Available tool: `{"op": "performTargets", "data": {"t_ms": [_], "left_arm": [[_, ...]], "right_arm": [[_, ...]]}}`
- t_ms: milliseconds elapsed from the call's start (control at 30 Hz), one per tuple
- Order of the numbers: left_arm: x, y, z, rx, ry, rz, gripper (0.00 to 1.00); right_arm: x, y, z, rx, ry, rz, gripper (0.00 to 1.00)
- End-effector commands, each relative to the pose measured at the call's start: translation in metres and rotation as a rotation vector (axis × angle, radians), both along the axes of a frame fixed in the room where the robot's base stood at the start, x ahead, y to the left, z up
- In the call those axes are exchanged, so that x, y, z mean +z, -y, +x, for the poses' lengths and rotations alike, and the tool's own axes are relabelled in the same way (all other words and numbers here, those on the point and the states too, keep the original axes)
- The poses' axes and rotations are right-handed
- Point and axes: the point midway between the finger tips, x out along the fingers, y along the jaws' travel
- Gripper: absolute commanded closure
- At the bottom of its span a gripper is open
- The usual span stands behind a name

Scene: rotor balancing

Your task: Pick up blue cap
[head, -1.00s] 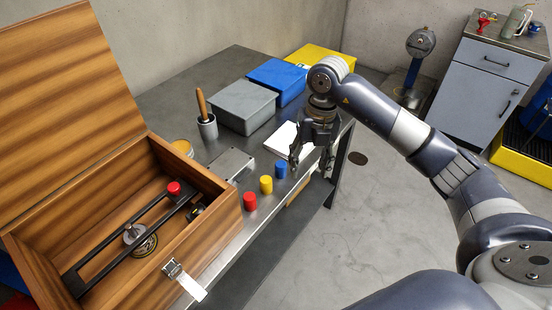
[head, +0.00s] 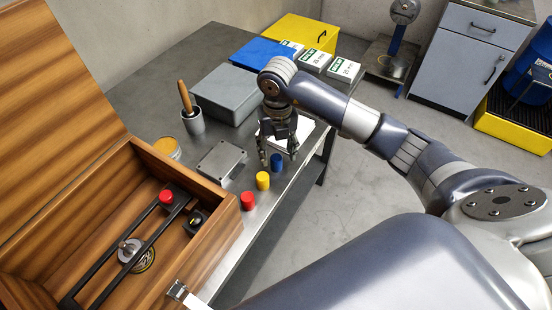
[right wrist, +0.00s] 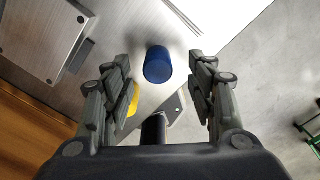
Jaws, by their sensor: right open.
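The blue cap (head: 277,162) stands upright on the metal table near its front edge, at the end of a row with a yellow cap (head: 263,181) and a red cap (head: 248,201). My right gripper (head: 278,157) points down with its fingers open, close to the blue cap. In the right wrist view the blue cap (right wrist: 158,65) shows in the gap between the spread fingers (right wrist: 160,95), with nothing gripped. The yellow cap (right wrist: 133,98) is partly hidden by the left finger there. My left gripper is not in view.
An open wooden box (head: 215,240) holds a black frame with another red cap (head: 166,197). A grey metal block (head: 222,160), a cup with a wooden-handled tool (head: 193,122), a grey bin (head: 224,93), a blue bin and white paper (head: 300,133) stand around the caps.

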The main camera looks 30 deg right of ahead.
Motion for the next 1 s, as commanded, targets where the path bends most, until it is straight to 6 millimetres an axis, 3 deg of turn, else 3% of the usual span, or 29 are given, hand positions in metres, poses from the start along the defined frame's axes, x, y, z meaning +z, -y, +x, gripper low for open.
{"op": "performTargets", "data": {"t_ms": [100,233,500,667,1000], "left_arm": [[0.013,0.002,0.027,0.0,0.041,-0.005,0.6],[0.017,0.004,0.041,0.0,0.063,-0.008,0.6],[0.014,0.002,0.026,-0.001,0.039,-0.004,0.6],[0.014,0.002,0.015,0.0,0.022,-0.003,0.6],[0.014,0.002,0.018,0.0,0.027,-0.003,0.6]], "right_arm": [[-0.017,-0.003,0.0,-0.002,-0.006,0.001,0.48],[-0.031,-0.003,0.0,-0.001,-0.003,0.0,0.48],[-0.034,-0.003,0.001,0.0,0.0,0.0,0.5],[-0.034,-0.003,0.001,0.0,0.0,0.0,0.83],[-0.033,-0.003,0.001,0.0,0.0,-0.001,0.84]]}}
